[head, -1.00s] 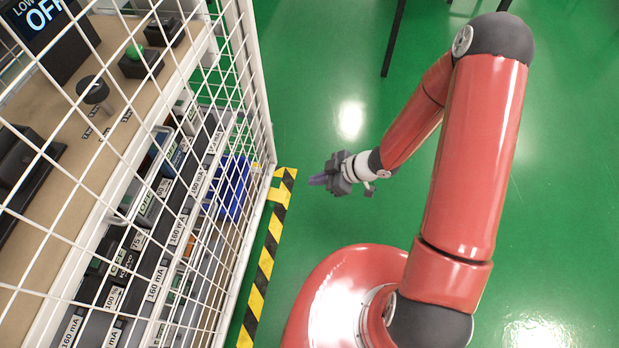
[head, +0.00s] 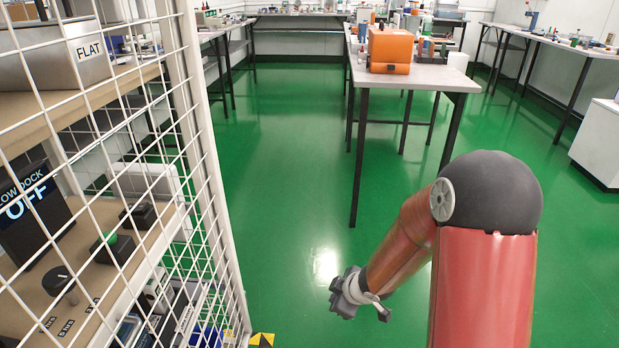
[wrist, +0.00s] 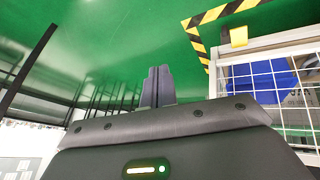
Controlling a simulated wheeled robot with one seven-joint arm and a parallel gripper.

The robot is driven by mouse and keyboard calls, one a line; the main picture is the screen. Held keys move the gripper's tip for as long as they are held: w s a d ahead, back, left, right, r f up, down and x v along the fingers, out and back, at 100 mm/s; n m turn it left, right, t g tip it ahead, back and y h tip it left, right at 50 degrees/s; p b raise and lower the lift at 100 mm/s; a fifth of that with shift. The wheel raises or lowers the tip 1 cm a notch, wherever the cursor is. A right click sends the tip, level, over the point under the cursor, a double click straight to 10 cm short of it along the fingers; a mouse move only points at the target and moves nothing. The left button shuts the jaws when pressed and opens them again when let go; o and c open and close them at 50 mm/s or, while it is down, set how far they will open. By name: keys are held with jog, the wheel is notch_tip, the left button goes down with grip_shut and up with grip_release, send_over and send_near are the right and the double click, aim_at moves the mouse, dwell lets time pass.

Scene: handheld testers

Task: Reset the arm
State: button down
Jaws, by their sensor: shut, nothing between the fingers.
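My red arm is folded at the right of the head view, with its dark elbow uppermost. My gripper (head: 343,296) hangs over the open green floor, to the right of the wire cage and apart from it; its fingers are mostly hidden there by the wrist. In the wrist view my gripper's two fingers (wrist: 157,86) stand side by side, shut, with nothing between them.
A white wire-mesh cage (head: 205,165) with shelves stands close on the left. Yellow-black floor tape (wrist: 225,12) runs beside it. A table (head: 427,78) with an orange case (head: 389,50) stands ahead. The green floor (head: 285,150) between is clear.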

jog(key=s+d+r+m+t+h, duration=0.1)
jog(key=s+d+r+m+h, duration=0.2)
jog(key=r, duration=0.4)
jog(key=s+d+r+m+h, duration=0.1)
jog(key=d+r+m, duration=0.1)
jog(key=d+r, duration=0.3)
jog(key=s+d+r+m+t+h, duration=0.1)
jog(key=s+d+r+m+h, duration=0.15)
jog(key=r, duration=0.55)
jog(key=s+a+r+m+y+p, duration=0.1)
jog(key=s+r+m, duration=0.2)
jog(key=s, duration=0.4)
jog(key=s+a+r+m+g+y, duration=0.1)
jog(key=s+r+m, duration=0.2)
jog(key=s+r, duration=0.2)
jog(key=s, duration=0.3)
jog(key=shift+s+y+p, duration=0.3)
jog(key=shift+y+p, duration=0.05)
